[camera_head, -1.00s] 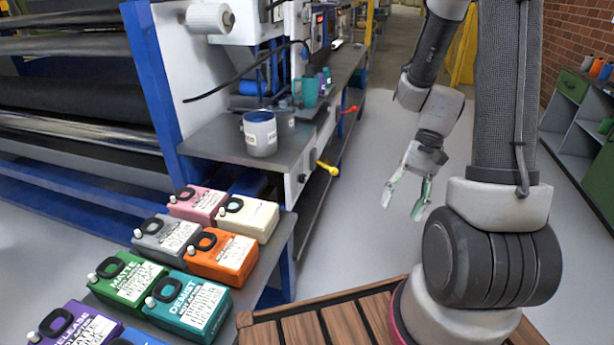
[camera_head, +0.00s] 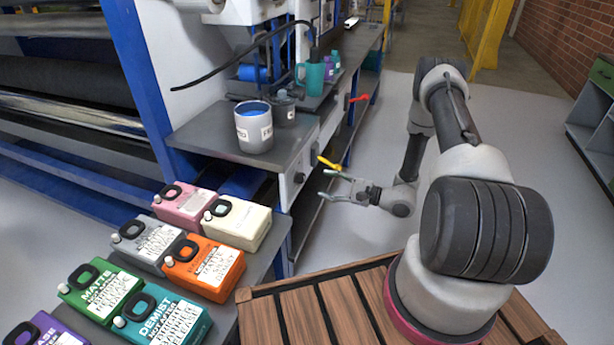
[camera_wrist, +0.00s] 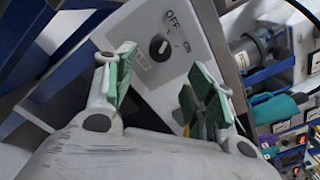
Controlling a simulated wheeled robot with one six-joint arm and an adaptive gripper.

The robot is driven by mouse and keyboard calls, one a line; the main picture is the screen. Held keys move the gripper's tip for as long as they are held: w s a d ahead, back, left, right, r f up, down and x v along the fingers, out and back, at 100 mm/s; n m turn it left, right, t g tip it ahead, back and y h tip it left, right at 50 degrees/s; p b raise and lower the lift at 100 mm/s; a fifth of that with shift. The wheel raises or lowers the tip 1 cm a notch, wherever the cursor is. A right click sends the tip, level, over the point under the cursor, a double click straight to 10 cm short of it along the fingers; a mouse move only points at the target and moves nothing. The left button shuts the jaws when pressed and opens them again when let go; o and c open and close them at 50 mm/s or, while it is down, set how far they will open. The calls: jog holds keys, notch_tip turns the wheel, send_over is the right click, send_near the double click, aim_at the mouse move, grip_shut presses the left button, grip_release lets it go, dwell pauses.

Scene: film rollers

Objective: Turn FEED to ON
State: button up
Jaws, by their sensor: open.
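A black round knob (camera_wrist: 160,47) sits on a light panel (camera_wrist: 140,25) with OFF and ON printed around it in the wrist view. Its pale pointer mark is small, and I cannot tell for sure which word it faces. I cannot read a FEED label. In the head view a small dark knob (camera_head: 299,177) shows on the front face of the machine's grey shelf. My gripper (camera_head: 328,185) is open and empty, to the right of that face and pointing left at it. In the wrist view my gripper's (camera_wrist: 160,82) green-padded fingers are spread, with the knob beyond them, apart from both.
A yellow lever (camera_head: 328,163) sticks out close above my gripper, and a red lever (camera_head: 358,98) is farther back. A grey tin (camera_head: 254,135) stands on the shelf. The floor to the right is clear.

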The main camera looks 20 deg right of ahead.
aim_at(305, 179)
jog(key=shift+n, duration=0.3)
jog(key=x, duration=0.7)
jog(key=shift+a+r, duration=0.15)
jog(key=shift+a, duration=0.3)
jog(key=c, duration=1)
